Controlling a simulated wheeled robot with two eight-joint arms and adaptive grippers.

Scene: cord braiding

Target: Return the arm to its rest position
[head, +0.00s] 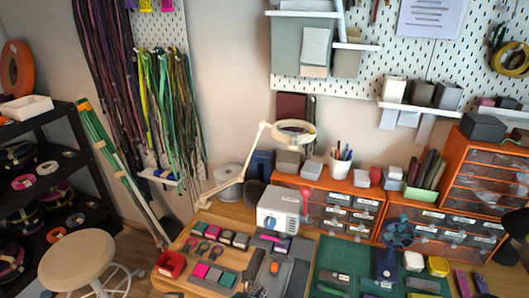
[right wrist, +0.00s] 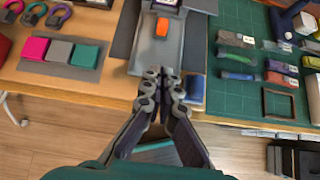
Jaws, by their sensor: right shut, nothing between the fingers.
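My right gripper (right wrist: 163,80) shows in the right wrist view. Its two dark jointed fingers are together with nothing between them. In that view its fingertips overlap the lower end of a grey plate (right wrist: 158,52) at the table's front edge. I cannot tell how far above it they are. An orange piece (right wrist: 162,26) lies on the plate, beyond the fingertips. In the head view the plate and the orange piece (head: 274,267) show at the bottom centre. I cannot make out either gripper clearly there. My left gripper is not in view.
Pink, grey and teal blocks (right wrist: 60,51) lie left of the plate. A green cutting mat (right wrist: 250,100) with small packets lies to the right. A white box-shaped device (head: 279,211) and orange drawer units (head: 335,205) stand behind. A stool (head: 76,262) stands at left.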

